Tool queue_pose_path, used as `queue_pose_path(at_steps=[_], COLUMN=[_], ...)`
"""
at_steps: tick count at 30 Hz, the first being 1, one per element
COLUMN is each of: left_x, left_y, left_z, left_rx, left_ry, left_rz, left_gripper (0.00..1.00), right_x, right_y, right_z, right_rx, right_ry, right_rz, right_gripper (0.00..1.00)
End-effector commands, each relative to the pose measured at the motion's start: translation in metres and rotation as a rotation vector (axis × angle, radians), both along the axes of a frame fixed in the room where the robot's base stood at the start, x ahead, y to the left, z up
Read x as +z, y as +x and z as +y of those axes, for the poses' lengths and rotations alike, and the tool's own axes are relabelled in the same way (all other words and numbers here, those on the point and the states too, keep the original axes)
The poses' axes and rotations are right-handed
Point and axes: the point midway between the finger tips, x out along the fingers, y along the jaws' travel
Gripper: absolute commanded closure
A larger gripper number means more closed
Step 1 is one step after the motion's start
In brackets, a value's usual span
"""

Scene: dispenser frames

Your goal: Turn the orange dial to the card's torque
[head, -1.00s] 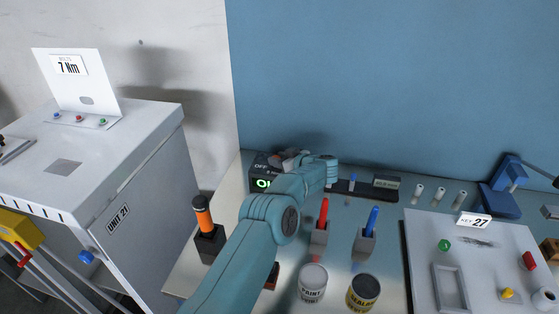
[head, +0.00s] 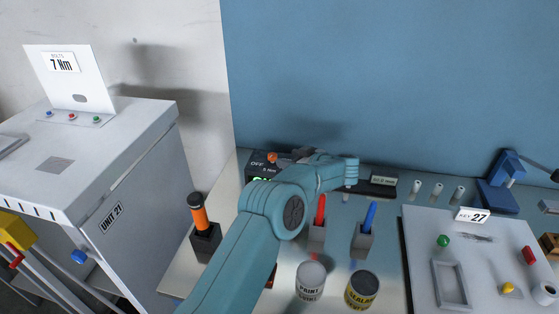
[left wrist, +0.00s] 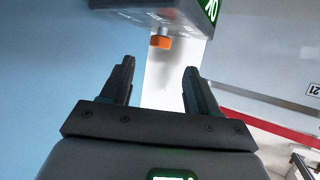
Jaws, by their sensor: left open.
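The card (head: 62,63) on the white upright panel at the left reads 7 Nm. The orange dial (head: 272,157) shows on the dark box (head: 257,168) at the back of the bench, marked OFF and 5 Nm; the green display below is mostly covered by my arm. My left gripper (head: 302,154) is just right of the dial, small and partly hidden by my wrist. In the left wrist view its jaws (left wrist: 159,66) are open and empty. The dial (left wrist: 161,42) lies ahead of the fingertips, between their lines and apart from them. My right gripper is out of view.
An orange-handled tool (head: 199,218) stands in a holder at the bench's left. Red (head: 320,210) and blue (head: 370,217) tools stand in holders right of my arm, with paint (head: 311,281) and sealant (head: 362,291) cans in front. A white board (head: 420,250) lies at the right.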

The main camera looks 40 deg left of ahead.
Motion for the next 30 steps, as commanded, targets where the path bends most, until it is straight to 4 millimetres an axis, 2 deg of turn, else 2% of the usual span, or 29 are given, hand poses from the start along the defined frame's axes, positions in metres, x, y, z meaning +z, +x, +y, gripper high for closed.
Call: queue_pose_path(at_steps=[1, 6, 12, 17, 30], left_x=[0.003, 0.019, 0.030, 0.033, 0.033], left_y=[-0.001, -0.005, -0.008, -0.009, -0.010], left_z=[-0.014, -0.051, -0.075, -0.081, -0.080], left_rx=[-0.004, -0.003, 0.000, 0.001, 0.001], left_ry=[-0.001, -0.001, -0.001, -0.001, -0.001], left_rz=[-0.001, -0.001, 0.000, 0.002, 0.002], left_gripper=[0.40, 0.40, 0.40, 0.40, 0.40], right_x=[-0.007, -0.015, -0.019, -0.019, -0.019], right_y=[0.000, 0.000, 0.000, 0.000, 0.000], right_z=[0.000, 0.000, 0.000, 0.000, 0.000], right_rx=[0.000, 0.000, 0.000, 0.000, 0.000], right_ry=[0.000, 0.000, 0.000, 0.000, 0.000], right_rz=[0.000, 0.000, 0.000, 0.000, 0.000], right_gripper=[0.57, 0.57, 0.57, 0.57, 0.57])
